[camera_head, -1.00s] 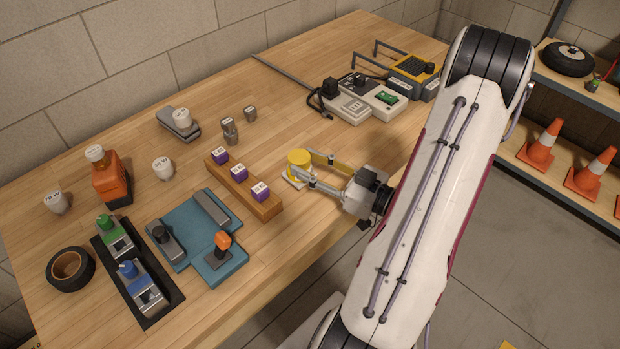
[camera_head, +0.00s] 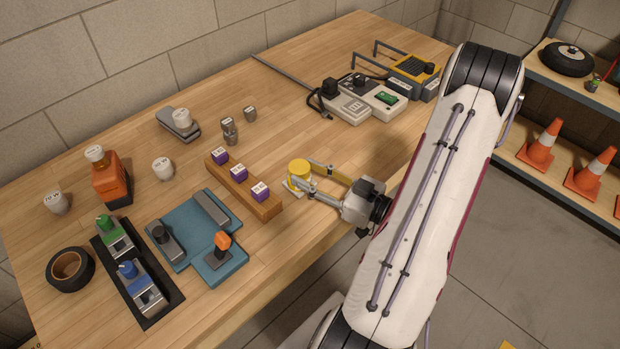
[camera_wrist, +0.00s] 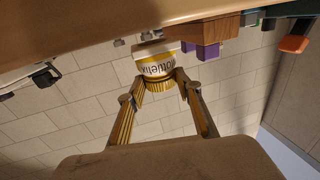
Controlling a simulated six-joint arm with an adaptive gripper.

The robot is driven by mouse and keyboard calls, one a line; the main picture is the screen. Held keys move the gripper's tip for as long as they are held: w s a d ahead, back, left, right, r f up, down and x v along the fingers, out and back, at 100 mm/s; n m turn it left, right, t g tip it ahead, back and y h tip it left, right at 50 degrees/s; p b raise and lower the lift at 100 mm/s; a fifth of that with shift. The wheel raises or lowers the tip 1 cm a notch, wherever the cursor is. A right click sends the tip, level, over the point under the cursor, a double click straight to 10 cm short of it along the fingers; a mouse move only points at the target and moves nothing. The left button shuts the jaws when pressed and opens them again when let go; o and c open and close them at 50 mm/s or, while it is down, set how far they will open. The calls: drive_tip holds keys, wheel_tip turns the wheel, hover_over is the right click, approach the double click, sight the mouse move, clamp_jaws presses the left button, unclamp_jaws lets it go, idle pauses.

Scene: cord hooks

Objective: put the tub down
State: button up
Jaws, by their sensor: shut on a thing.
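The tub (camera_head: 299,171) is yellow, upright, just right of the wooden block rail. It also shows in the wrist view (camera_wrist: 155,68), upside down, with a white label and dark lettering. My gripper (camera_head: 309,175) is shut on it, one finger on each side. A pale flat pad (camera_head: 290,188) shows partly under the tub in the head view. The tub hides most of it. I cannot tell whether the tub's base touches the pad or hangs slightly above it.
The wooden rail (camera_head: 266,206) with purple blocks stands close to the tub's left. Grey and yellow devices (camera_head: 405,85) stand at the back right. The tabletop (camera_head: 300,130) behind the tub is clear.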

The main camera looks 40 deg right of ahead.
sight(309, 180)
drive_tip(key=shift+f, duration=0.8)
drive_tip(key=shift+f, duration=0.15)
drive_tip(key=o, duration=1.1)
drive_tip(key=shift+s, duration=0.15)
drive_tip(key=shift+v, duration=3.75)
drive_tip(key=shift+o, duration=0.6)
drive_tip(key=shift+a+f, duration=0.15)
drive_tip(key=shift+a, duration=0.1)
